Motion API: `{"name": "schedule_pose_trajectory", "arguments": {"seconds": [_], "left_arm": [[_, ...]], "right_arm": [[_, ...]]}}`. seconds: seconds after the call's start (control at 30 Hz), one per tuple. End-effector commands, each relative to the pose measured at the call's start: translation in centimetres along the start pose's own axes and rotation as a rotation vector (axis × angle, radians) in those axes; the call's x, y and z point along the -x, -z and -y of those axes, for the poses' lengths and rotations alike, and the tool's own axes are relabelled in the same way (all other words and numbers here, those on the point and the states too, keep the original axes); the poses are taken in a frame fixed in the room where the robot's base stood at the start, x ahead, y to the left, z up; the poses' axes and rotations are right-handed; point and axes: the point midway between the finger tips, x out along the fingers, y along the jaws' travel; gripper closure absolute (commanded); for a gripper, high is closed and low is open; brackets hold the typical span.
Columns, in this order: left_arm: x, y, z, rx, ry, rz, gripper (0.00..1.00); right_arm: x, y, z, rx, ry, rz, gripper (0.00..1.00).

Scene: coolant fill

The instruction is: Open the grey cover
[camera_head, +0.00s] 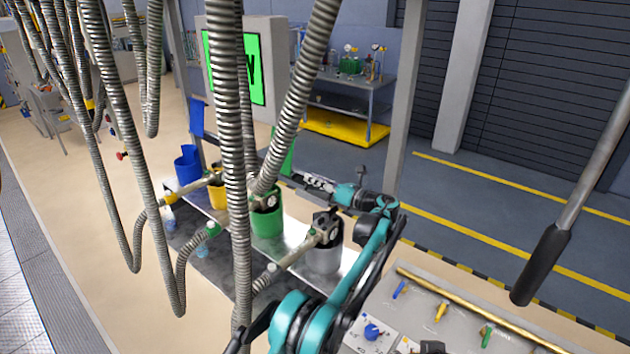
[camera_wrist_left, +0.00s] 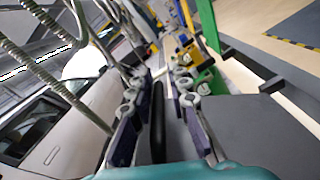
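The grey container (camera_head: 324,258) stands at the near end of a row of coloured containers, with a hose fitting at its top. My left gripper (camera_head: 312,182) is above and behind it, pointing left toward the green container (camera_head: 267,220). In the left wrist view my left gripper (camera_wrist_left: 160,105) has its fingers apart, with a dark bar (camera_wrist_left: 157,135) showing between them. A flat dark grey panel (camera_wrist_left: 275,130), which looks like the grey cover, is close on the right of the fingers. Whether it touches them I cannot tell. My right gripper is not in view.
Thick ribbed hoses (camera_head: 231,120) hang in front of the row. A blue container (camera_head: 188,166) and a yellow one (camera_head: 217,196) stand farther along; a blue cover (camera_head: 197,117) is raised. A panel with coloured levers (camera_head: 440,312) is at lower right, near a black-handled rod (camera_head: 541,266).

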Motion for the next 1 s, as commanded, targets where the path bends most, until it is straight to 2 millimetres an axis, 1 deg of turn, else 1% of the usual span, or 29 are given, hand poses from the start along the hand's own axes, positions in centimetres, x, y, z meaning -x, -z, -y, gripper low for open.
{"name": "schedule_pose_trajectory", "arguments": {"seconds": [0.3, 0.37, 0.43, 0.57, 0.8, 0.9, 1.0], "left_arm": [[0.1, 0.0, 0.0, 0.001, 0.0, 0.0, 0.69], [0.3, 0.0, 0.0, 0.001, 0.001, 0.0, 0.69], [1.1, -0.1, 0.0, 0.001, 0.002, 0.001, 0.69], [3.4, 0.0, 0.1, 0.0, 0.003, 0.001, 0.69], [8.7, 0.0, 0.1, 0.0, 0.003, 0.001, 0.69], [10.3, 0.0, 0.1, 0.0, 0.002, 0.001, 0.69], [11.3, 0.0, 0.1, 0.0, 0.001, 0.0, 0.69]], "right_arm": [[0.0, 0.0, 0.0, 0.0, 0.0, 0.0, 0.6], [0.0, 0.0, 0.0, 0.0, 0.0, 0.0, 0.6], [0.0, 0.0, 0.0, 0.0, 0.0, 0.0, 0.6], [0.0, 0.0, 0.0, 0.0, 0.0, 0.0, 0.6], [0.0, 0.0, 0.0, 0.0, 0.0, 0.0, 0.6], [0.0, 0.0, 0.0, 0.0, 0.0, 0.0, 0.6], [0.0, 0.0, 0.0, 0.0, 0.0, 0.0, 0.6]]}}
